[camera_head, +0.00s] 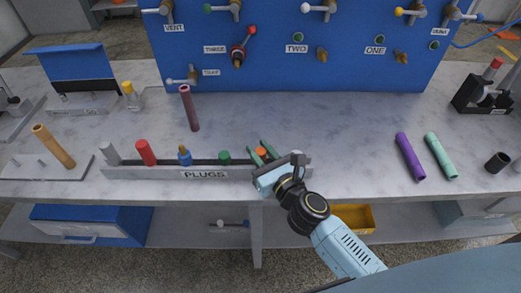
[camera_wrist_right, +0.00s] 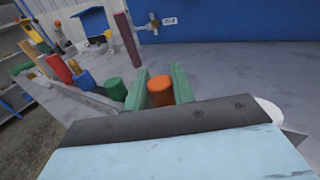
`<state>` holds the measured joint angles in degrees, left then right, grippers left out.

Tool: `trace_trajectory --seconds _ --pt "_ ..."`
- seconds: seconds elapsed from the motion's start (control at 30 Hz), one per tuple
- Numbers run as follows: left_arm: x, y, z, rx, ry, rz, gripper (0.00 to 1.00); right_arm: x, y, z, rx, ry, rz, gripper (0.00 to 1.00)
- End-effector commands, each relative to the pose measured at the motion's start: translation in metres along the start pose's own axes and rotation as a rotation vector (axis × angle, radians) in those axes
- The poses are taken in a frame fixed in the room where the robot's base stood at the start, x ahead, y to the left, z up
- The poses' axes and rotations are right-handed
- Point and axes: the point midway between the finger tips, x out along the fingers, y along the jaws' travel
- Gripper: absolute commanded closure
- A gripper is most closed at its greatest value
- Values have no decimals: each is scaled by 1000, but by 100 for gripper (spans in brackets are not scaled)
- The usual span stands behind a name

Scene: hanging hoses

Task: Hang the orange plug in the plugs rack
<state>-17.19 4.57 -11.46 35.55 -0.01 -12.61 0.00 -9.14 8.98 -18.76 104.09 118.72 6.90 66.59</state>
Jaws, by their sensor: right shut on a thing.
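The orange plug (camera_head: 261,152) stands upright between the two green fingers of my right gripper (camera_head: 267,152). The wrist view shows the plug (camera_wrist_right: 160,91) with a finger on each side. The gripper is shut on it, over the right part of the grey plugs rack (camera_head: 160,173), in line with the green plug (camera_head: 224,157). The gripper hides the plug's lower end, so I cannot tell whether it is seated. My left gripper is not in view.
A dark red hose (camera_head: 189,108) stands behind the rack. A blue panel (camera_head: 290,75) with valves rises at the back. Purple (camera_head: 410,156) and mint (camera_head: 440,155) tubes are at the right. The table between rack and panel is mostly clear.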

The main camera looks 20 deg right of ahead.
Motion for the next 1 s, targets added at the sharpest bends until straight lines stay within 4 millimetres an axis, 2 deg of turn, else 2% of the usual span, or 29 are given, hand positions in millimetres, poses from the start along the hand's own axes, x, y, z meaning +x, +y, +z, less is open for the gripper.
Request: trace_trajectory --seconds 0.47,0.5,0.67,1.0 --pt "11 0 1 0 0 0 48 0 0 -13 1 0 -1 97" --pt "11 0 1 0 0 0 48 0 0 -12 1 0 -1 71" --pt "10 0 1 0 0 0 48 0 0 -12 1 0 0 50" --pt "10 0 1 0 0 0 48 0 0 -12 0 0 0 50"
